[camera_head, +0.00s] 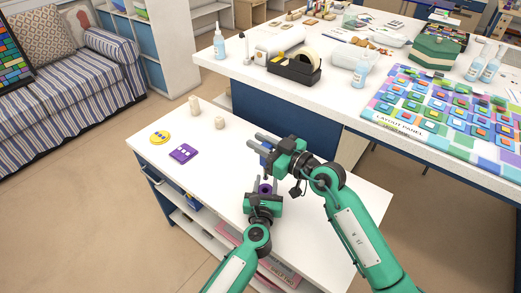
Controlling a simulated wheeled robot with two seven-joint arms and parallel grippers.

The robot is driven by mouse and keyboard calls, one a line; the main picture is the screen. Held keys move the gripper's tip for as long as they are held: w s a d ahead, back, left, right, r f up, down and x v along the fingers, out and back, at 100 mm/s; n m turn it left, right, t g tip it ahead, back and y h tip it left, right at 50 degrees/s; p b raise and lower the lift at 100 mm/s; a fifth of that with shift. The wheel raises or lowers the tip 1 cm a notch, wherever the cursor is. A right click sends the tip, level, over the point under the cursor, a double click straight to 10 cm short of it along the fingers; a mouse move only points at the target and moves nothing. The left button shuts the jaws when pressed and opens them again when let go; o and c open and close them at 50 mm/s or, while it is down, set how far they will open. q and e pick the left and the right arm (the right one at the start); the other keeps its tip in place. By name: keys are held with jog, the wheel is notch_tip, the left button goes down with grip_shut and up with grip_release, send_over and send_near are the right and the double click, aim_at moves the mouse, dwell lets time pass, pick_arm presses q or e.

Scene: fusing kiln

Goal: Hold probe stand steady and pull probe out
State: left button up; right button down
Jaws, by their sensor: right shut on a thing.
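A purple probe stand (265,188) stands on the white low bench top, partly hidden by my grippers. My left gripper (264,189) is at the stand, with its fingers on either side of it. I cannot tell whether they press on it. My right gripper (262,146) is above and behind the stand, its fingers pointing left. It is shut on a small blue part, which I take for the probe (265,160). Whether the probe's lower end is clear of the stand is too small to tell.
A higher table (330,100) behind holds a tape dispenser (295,68), bottles and a layout panel (440,110). The bench's right end is clear.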

pick_arm(q)
jog(key=o, duration=1)
jog(key=s, duration=0.7)
jog(key=s+a, duration=0.1)
jog(key=s, duration=0.3)
jog(key=shift+s+a, duration=0.1)
jog(key=shift+s, duration=0.4)
